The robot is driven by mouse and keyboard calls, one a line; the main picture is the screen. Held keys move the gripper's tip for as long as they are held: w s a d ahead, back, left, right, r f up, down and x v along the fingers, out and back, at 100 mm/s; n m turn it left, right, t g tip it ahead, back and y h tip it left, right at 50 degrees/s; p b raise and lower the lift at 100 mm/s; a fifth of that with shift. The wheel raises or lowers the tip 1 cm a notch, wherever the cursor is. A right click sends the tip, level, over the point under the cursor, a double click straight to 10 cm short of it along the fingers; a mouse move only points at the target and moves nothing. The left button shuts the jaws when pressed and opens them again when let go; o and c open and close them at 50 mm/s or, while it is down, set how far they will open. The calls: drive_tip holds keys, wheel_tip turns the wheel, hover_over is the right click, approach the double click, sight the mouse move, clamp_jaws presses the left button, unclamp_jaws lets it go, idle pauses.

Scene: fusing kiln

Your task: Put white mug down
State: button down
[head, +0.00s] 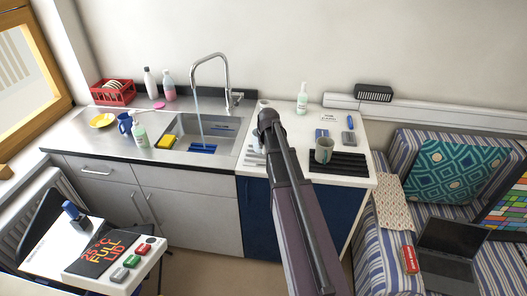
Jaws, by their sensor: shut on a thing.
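My gripper is not in view. Only my arm shows, rising from the bottom middle to a dark joint over the white counter, and no gripper fingers can be seen. I see no clearly white mug. A greyish mug (323,150) stands upright on the white counter (350,180), at the left end of a black ribbed mat (350,163). I cannot tell whether it is the task's mug. A blue mug (125,123) stands left of the sink.
The steel sink (222,127) has running water and a blue item inside.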

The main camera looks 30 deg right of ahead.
drive_tip(key=shift+f+b, duration=0.4)
drive_tip(key=shift+f, duration=0.35)
drive_tip(key=shift+f, duration=0.1)
drive_tip(key=c, duration=0.7)
unclamp_jaws()
drive_tip(key=p+v, duration=1.1)
drive_tip(key=v, duration=0.1)
idle(0.5)
drive_tip(key=s+a+f+n+g+y, duration=0.1)
drive_tip(key=s+a+g, duration=0.3)
drive_tip(key=s+a, duration=1.4)
drive_tip(key=a+n, duration=0.1)
drive_tip(key=a, duration=0.1)
drive_tip(key=shift+a, duration=0.4)
